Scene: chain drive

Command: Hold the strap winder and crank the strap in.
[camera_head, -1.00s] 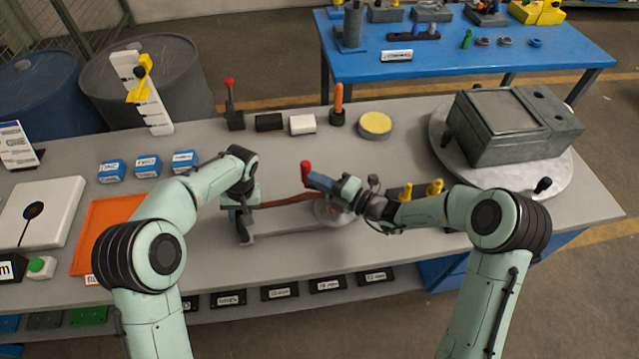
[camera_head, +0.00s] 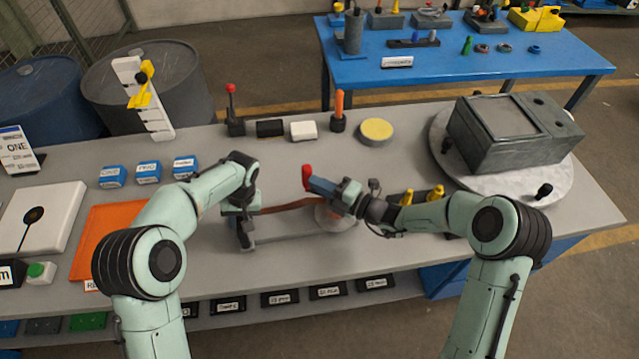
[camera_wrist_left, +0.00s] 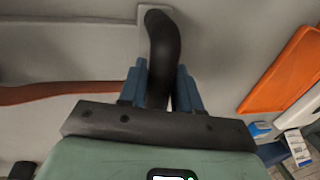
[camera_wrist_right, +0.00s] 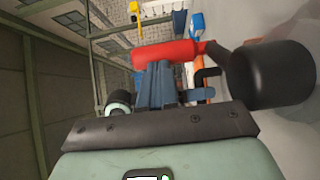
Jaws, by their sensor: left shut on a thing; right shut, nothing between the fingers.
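The strap winder lies on the grey bench, with a pale flat base (camera_head: 290,236) and a round drum (camera_head: 335,217) at its right end. A brown strap (camera_head: 290,206) runs between its left end and the drum; it also shows in the left wrist view (camera_wrist_left: 50,92). My left gripper (camera_head: 245,222) is shut on the winder's black handle (camera_wrist_left: 162,45). My right gripper (camera_head: 325,186) is shut and empty, its fingertips close to the red crank grip (camera_head: 307,178). In the right wrist view the red grip (camera_wrist_right: 165,53) is just past the fingertips; contact is unclear.
Yellow-topped pieces (camera_head: 435,193) stand behind the right forearm. A grey box on a round turntable (camera_head: 550,190) fills the right side. An orange mat (camera_head: 110,230) lies left. Blocks, a red-knobbed lever (camera_head: 233,110) and a yellow disc (camera_head: 376,130) line the back.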

